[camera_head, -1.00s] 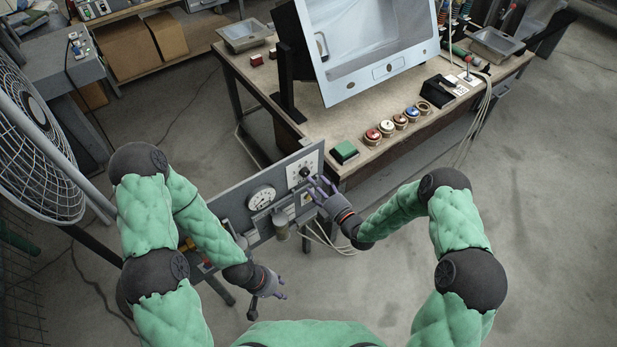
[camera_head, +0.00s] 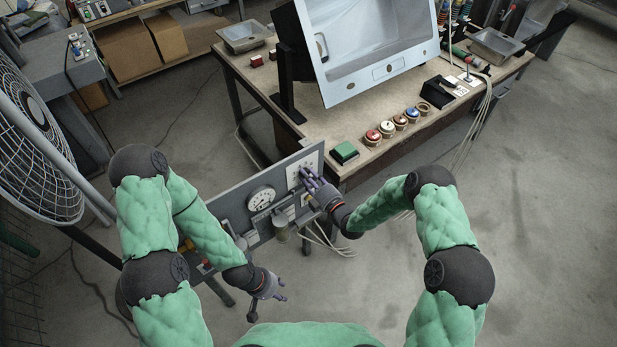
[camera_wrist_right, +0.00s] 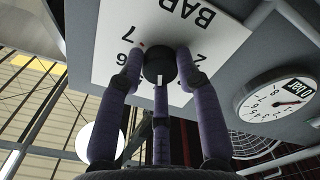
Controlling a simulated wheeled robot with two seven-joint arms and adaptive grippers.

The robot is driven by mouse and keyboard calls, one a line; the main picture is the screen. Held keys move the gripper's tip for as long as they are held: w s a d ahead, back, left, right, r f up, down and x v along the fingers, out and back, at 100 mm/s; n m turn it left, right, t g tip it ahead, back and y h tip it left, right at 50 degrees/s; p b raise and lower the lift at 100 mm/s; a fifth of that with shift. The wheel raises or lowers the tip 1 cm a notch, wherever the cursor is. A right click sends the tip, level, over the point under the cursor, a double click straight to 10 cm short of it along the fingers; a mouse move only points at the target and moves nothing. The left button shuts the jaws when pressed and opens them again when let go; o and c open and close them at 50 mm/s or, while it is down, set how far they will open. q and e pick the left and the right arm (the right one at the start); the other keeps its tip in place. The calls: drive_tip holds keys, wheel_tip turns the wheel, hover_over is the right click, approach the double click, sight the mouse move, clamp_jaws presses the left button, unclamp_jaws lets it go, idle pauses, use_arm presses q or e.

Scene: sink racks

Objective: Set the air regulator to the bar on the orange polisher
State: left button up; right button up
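The air regulator has a black knob (camera_wrist_right: 160,66) on a white dial plate (camera_wrist_right: 105,30) marked BAR, seen upside down in the right wrist view. A white line on the knob points down in that view. The fingers of my right gripper (camera_wrist_right: 161,62) flank the knob with no clear gap; whether they grip is unclear. In the head view my right gripper (camera_head: 311,184) covers the knob at the plate (camera_head: 302,162). My left gripper (camera_head: 273,288) is open and empty below the panel. I cannot make out an orange polisher.
A round gauge (camera_head: 261,198) sits left of the plate on the grey panel (camera_head: 232,211), and shows in the wrist view (camera_wrist_right: 275,102). A large fan (camera_head: 35,145) stands left.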

drive_tip(key=shift+f, duration=0.1)
drive_tip(key=shift+s+f+m+b, duration=0.1)
drive_tip(key=shift+m+b, duration=2.45)
drive_tip(key=shift+m, duration=1.85)
drive_tip(key=o, duration=1.1)
drive_tip(key=shift+o, duration=0.2)
drive_tip(key=shift+d, duration=0.1)
drive_tip(key=v, duration=1.2)
